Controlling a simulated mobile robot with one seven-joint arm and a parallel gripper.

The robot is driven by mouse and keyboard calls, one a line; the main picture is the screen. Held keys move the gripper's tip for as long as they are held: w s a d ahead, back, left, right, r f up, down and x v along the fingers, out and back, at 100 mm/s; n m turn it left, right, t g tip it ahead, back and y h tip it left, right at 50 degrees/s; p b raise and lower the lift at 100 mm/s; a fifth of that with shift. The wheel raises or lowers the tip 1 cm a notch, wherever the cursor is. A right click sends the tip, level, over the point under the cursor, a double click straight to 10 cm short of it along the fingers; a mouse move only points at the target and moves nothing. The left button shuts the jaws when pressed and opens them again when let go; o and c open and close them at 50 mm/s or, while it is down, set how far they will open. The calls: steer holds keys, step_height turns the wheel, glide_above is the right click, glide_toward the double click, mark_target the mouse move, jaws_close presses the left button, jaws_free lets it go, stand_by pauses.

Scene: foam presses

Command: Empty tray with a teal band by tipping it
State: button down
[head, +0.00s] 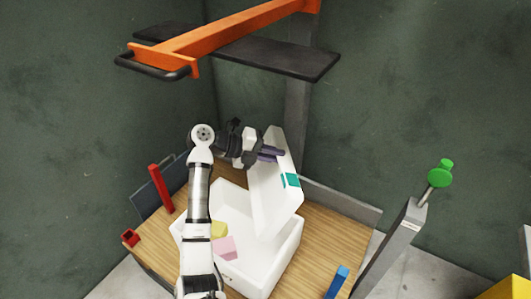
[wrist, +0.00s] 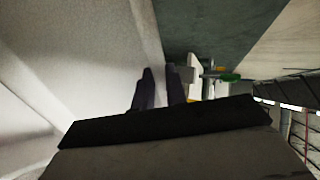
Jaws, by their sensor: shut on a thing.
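The white tray with a teal band (head: 273,196) is tilted steeply, almost on its side, above a larger white bin. The teal band (head: 291,181) shows on its right side. My gripper (head: 270,153) is shut on the tray's upper wall. In the wrist view my gripper (wrist: 158,92) has its dark fingers at the tray's pale wall (wrist: 90,55). The white bin (head: 287,249) stands on the wooden table. A yellow block (head: 219,229) and a pink block (head: 226,247) lie in the bin. The inside of the tray is mostly hidden.
The wooden table (head: 325,240) has a blue block (head: 338,281) at its front right. A red post (head: 160,188) and a small red box (head: 130,237) are at the left. An orange arm with a black plate (head: 290,62) hangs above. A green-knobbed lever (head: 440,174) stands at right.

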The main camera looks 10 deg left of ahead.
steer(key=w+d+f+g+y, duration=0.4)
steer(key=d+f+y, duration=0.8)
steer(key=f, duration=0.4)
steer(key=shift+d+y, duration=0.4)
steer(key=shift+d, duration=0.15)
steer(key=shift+w, duration=0.1)
